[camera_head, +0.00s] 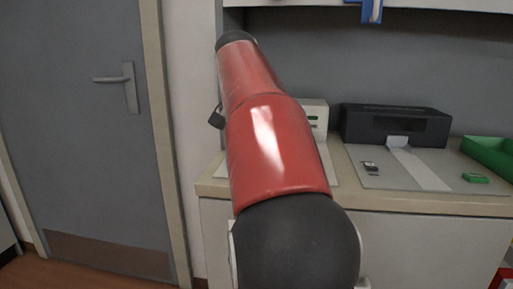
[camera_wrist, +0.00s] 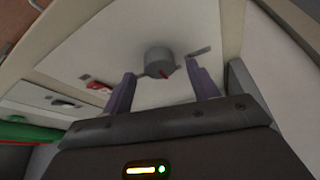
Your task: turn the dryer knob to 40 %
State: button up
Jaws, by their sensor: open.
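In the wrist view a round grey knob (camera_wrist: 158,60) with a red pointer mark stands on a pale panel (camera_wrist: 105,50). The red mark is on the side of the knob facing my gripper, but no scale is readable. My gripper (camera_wrist: 160,70) is open, with one purple finger to each side of the knob. The knob lies between or just beyond the fingertips; I cannot tell whether they touch it. In the head view my red arm hides the gripper and the knob.
In the head view a cream box (camera_head: 316,108) is partly behind my arm on the counter (camera_head: 420,204). A black machine (camera_head: 394,122) with a pale strip in front and a green tray (camera_head: 490,152) stand to the right. A grey door (camera_head: 75,120) is at left.

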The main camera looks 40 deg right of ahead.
jog(key=v, duration=0.6)
dwell(0.5)
